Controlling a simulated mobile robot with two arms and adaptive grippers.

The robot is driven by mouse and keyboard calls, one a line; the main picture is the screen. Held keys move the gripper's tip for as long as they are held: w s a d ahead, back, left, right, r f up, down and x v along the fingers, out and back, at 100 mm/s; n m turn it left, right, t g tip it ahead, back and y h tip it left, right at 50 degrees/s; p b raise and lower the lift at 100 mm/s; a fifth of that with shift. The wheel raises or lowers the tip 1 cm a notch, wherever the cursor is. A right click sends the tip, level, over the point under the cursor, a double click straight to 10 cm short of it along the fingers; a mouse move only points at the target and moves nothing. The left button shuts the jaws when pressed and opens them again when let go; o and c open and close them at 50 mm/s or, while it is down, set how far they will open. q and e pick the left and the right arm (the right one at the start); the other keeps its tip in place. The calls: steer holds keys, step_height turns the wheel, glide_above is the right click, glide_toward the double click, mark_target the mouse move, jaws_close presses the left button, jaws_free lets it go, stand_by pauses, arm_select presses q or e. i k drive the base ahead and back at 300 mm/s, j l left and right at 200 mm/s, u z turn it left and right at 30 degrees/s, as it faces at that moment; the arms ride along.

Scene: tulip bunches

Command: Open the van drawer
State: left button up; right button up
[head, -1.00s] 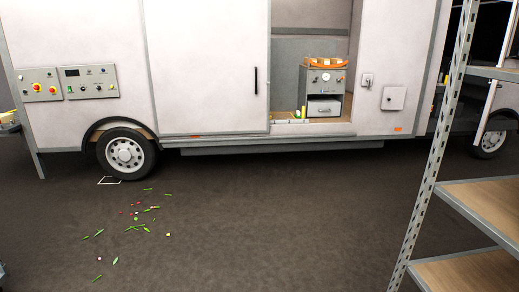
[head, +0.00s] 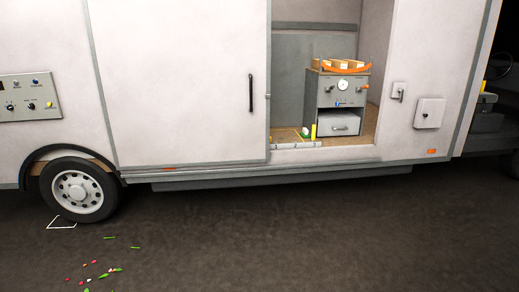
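The white van (head: 180,80) fills most of the head view, with its side opening right of the middle. Inside the opening stands a grey cabinet (head: 364,90) with a round gauge and knobs on its face. A light grey drawer (head: 339,124) with a small handle sits low in the cabinet and looks shut. An orange-rimmed tray (head: 341,66) with light brown blocks rests on top. Neither of my grippers is in view.
The sliding door (head: 190,80) with a dark handle stands left of the opening. A sill (head: 320,154) runs along its bottom. Petals and leaves (head: 100,272) lie on the dark floor at lower left. The floor (head: 320,235) before the opening looks clear.

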mark_target(332, 127)
steer(key=i+z, duration=0.15)
steer(key=i, duration=0.35)
steer(key=i+z, duration=0.2)
steer(key=i, duration=0.25)
steer(key=i+j+z, duration=0.15)
steer(key=i, duration=0.35)
steer(key=i+j+z, duration=0.2)
steer(key=i, duration=0.3)
steer(key=i+j+z, duration=0.15)
steer(key=i, duration=0.3)
steer(key=i+l+z, duration=0.1)
steer(key=i+l, duration=0.15)
steer(key=i, duration=0.8)
steer(key=i+l, duration=0.15)
steer(key=i, duration=0.9)
steer(key=i+l+z, duration=0.15)
steer(key=i, duration=0.9)
